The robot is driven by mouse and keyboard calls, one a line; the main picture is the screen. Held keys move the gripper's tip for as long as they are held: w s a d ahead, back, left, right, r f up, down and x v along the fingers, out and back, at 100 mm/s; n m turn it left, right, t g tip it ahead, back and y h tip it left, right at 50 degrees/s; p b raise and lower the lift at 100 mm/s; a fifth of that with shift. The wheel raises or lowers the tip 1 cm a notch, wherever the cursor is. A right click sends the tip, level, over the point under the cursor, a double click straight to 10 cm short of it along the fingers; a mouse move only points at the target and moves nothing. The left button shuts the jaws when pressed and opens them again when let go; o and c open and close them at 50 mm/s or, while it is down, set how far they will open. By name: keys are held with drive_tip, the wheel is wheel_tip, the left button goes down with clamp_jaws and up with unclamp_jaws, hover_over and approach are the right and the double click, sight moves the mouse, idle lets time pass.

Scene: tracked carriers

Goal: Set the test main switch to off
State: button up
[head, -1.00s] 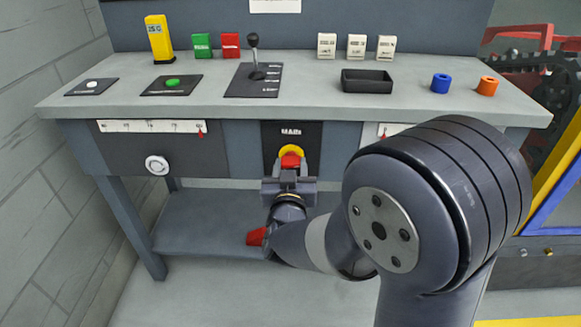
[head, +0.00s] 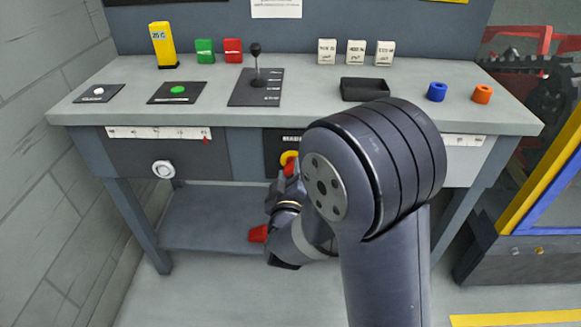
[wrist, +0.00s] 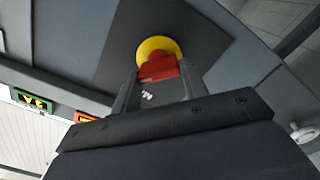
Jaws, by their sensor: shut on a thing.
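The main switch is a red handle (wrist: 160,70) on a yellow disc (wrist: 150,46), mounted on a black plate (wrist: 108,62) on the bench front. In the head view the plate (head: 272,143) sits below the bench top, with the yellow disc (head: 287,157) partly hidden by my arm. My gripper (wrist: 160,82) is shut on the red handle, one finger on each side. In the wrist view the plate's edges stand aslant to my gripper, while the handle lines up with the fingers. The plate's position marks cannot be read.
The bench top (head: 315,110) above carries a black lever (head: 256,65), a black tray (head: 365,90), and blue (head: 436,92) and orange (head: 482,94) rings. A white knob (head: 163,170) is on the front at left. A red object (head: 258,234) lies on the lower shelf.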

drive_tip(key=n+p, duration=0.2)
drive_tip(key=n, duration=0.2)
drive_tip(key=shift+f+n+p, duration=0.1)
drive_tip(key=shift+n+p, duration=0.8)
drive_tip(key=shift+n, duration=1.2)
drive_tip(key=o, duration=1)
drive_tip(key=s, duration=0.5)
drive_tip(key=s+p, duration=0.1)
drive_tip(key=s, duration=0.4)
drive_tip(key=shift+s+a, duration=0.2)
drive_tip(key=shift+s, duration=0.2)
